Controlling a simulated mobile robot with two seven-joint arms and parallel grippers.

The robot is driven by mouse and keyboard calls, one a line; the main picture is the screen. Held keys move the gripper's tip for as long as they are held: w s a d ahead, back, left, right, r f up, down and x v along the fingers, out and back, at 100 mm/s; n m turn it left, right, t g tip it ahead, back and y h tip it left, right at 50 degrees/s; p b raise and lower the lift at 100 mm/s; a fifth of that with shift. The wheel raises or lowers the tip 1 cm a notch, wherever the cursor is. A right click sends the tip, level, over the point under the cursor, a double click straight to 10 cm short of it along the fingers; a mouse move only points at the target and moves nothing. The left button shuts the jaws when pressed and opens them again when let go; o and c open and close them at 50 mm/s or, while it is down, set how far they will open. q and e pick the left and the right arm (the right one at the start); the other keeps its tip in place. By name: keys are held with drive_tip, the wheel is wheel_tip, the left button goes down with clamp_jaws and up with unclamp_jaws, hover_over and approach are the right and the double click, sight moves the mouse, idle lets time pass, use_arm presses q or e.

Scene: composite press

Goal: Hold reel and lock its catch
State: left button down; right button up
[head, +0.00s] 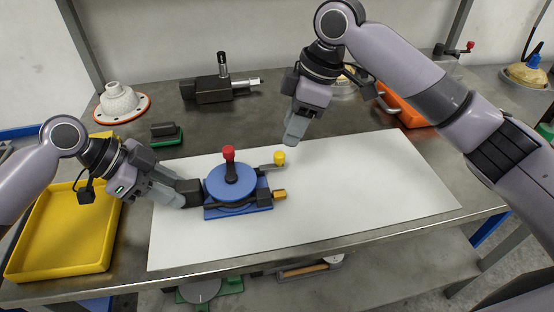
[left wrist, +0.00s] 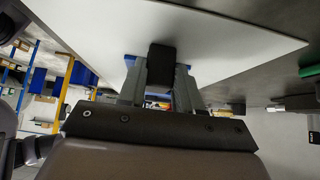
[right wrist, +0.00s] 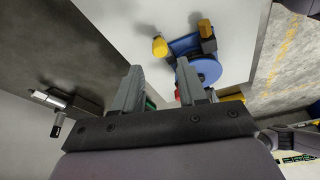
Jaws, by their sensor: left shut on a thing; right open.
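The blue reel (head: 231,182) sits on its blue base on the white sheet, with a red-knobbed handle (head: 229,155) on top. A lever with a yellow knob (head: 279,158) sticks out at its right, above an orange tip (head: 280,194). My left gripper (head: 180,192) is shut on the black block (head: 190,191) at the reel's left side; the block also shows between the fingers in the left wrist view (left wrist: 161,62). My right gripper (head: 295,130) is open and empty, above and behind the yellow knob. The right wrist view shows the yellow knob (right wrist: 160,47) and the reel (right wrist: 206,68) beyond the fingers.
A yellow tray (head: 65,235) lies at the left. A black device (head: 213,90), a white cone-shaped part (head: 119,103) and a small green-based block (head: 165,133) stand at the back. An orange item (head: 403,108) lies behind my right arm. The sheet's right half is clear.

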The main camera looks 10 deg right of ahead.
sight(281, 154)
drive_tip(key=shift+x, duration=3.5)
clamp_jaws()
